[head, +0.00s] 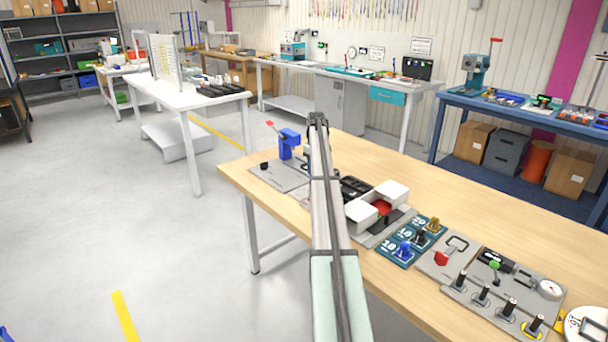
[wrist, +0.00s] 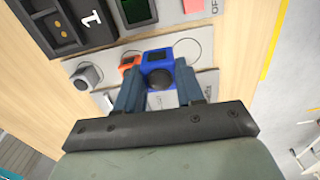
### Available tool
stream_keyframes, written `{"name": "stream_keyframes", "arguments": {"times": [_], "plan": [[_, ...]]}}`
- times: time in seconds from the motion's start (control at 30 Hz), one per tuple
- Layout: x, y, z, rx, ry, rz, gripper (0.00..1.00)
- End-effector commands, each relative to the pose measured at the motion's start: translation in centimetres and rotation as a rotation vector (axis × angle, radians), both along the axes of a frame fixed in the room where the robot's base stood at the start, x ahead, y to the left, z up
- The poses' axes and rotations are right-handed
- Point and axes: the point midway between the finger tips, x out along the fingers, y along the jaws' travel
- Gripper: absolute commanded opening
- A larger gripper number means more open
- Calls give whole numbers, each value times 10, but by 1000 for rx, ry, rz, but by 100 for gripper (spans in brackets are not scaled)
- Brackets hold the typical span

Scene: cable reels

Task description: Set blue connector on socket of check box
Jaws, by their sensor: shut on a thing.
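In the wrist view, my gripper (wrist: 159,92) is shut with a blue block, which I take as the blue connector (wrist: 157,56), between its fingers; a dark round part shows on its near side. It is over or against a pale plate (wrist: 207,83), which has a round outline and a grey knob. I cannot tell whether it is seated, and no socket shows clearly under it. An orange part (wrist: 130,62) is beside it on the left. A dark unit with a green screen (wrist: 139,10) is above the plate. In the head view my arm hides the gripper and the connector.
In the head view a blue stand with a red lever (head: 288,143) is left of my arm. To the right are white blocks (head: 391,194), number tiles (head: 395,257) bearing small knobs and a grey panel with several black posts (head: 469,300). The back right of the wooden table (head: 470,214) is clear.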

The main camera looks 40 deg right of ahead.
Motion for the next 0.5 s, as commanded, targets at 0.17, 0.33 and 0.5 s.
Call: {"name": "stream_keyframes", "arguments": {"times": [0.17,0.33,0.5], "plan": [[-36,-64,5,-2,-2,-71,7],[-61,-112,9,-3,-3,-117,7],[-63,-145,14,-2,-2,-87,7]]}}
